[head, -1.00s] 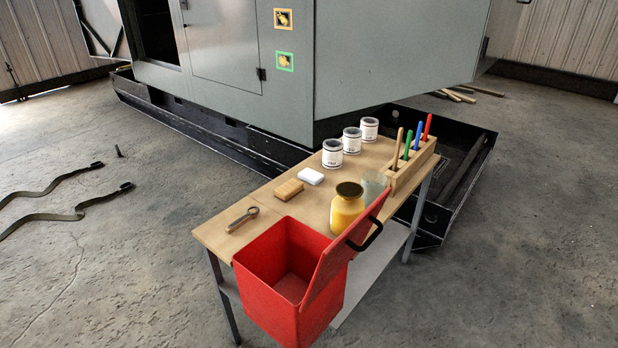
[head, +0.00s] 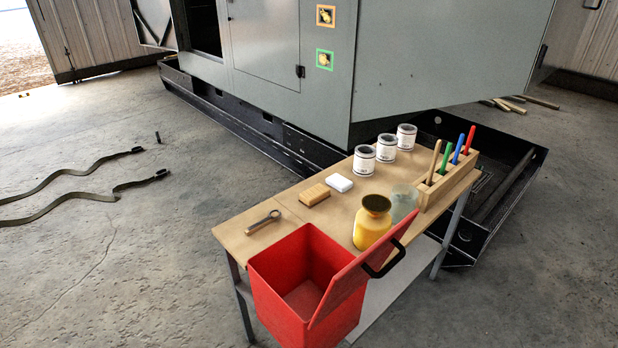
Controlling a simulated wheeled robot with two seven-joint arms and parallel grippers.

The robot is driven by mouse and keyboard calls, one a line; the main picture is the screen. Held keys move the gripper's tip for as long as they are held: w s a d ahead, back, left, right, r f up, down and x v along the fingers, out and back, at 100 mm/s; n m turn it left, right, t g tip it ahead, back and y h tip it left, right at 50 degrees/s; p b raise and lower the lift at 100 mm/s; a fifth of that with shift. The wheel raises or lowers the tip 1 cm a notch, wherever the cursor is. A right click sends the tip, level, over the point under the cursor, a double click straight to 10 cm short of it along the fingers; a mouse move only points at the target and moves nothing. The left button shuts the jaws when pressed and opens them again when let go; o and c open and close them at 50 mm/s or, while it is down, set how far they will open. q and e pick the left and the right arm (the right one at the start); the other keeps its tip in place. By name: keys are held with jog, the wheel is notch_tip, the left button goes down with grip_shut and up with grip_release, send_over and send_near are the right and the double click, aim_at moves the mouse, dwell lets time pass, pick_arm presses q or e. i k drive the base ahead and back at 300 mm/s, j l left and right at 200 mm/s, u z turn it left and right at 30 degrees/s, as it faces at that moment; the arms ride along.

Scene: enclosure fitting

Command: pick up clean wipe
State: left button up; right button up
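A small white folded block, which looks like the clean wipe (head: 339,182), lies flat on the wooden-topped table (head: 240,243). A tan block (head: 314,195) lies just left of it, with a small gap between them. Three white cans stand behind the wipe, the nearest being a can with a dark label band (head: 364,162). Neither of my grippers shows in the head view.
An open red bin (head: 277,290) with a raised lid stands at the table's front. A yellow jar (head: 372,228), a clear jar (head: 404,203), a wooden rack (head: 449,185) with coloured handles and a metal wrench (head: 263,222) are on the table. A grey enclosure (head: 430,60) stands behind. Straps (head: 75,177) lie on the floor.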

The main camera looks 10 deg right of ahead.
aim_at(339, 183)
jog(key=i+l+u, duration=0.15)
jog(key=l, duration=0.4)
jog(key=i+l+u, duration=0.2)
jog(key=l, duration=0.35)
jog(key=l+u, duration=0.15)
jog(key=l, duration=0.4)
jog(key=i+l+u, duration=0.15)
jog(key=l, duration=0.4)
jog(key=k, duration=0.05)
